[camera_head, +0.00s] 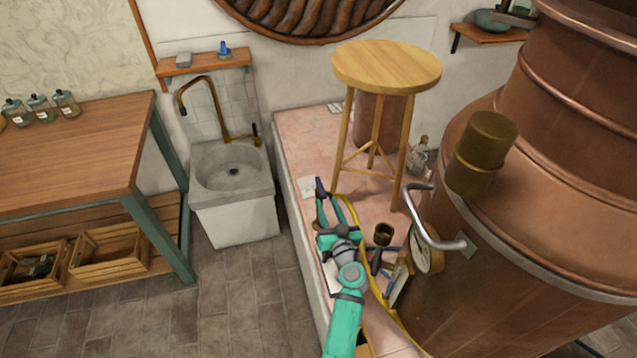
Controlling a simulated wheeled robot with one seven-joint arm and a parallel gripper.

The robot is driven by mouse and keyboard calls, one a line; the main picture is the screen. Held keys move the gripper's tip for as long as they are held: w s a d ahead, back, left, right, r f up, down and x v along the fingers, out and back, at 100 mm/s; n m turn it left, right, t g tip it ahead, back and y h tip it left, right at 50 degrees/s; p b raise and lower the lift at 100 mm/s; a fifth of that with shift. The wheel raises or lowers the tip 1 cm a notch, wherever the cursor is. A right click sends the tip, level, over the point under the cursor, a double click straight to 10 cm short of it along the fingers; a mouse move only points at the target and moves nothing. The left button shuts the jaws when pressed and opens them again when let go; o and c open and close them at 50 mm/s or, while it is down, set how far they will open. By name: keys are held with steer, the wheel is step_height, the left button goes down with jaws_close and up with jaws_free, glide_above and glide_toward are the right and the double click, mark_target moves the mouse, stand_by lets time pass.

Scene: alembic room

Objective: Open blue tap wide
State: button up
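My gripper (336,203) is teal with dark tips. Its two fingers are apart, with nothing seen between them. It is over the left edge of the pink tiled platform, in front of the wooden stool. I cannot clearly make out a blue tap. Small blue parts (391,254) show beside a round gauge (427,252) at the foot of the copper still, right of my gripper and apart from it. They are too small and partly covered to name. The sink's brass faucet (215,104) has a small dark handle (256,134) at its right.
A wooden stool (387,66) stands on the pink platform (304,142). The copper still (560,235) with a bent metal handle (427,225) fills the right. A stone sink (236,215) and a workbench (75,150) stand left. Brick floor between them is clear.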

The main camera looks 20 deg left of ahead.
mark_target(318, 182)
steer(key=x, duration=1.1)
steer(key=shift+a+r, duration=0.1)
jaws_close()
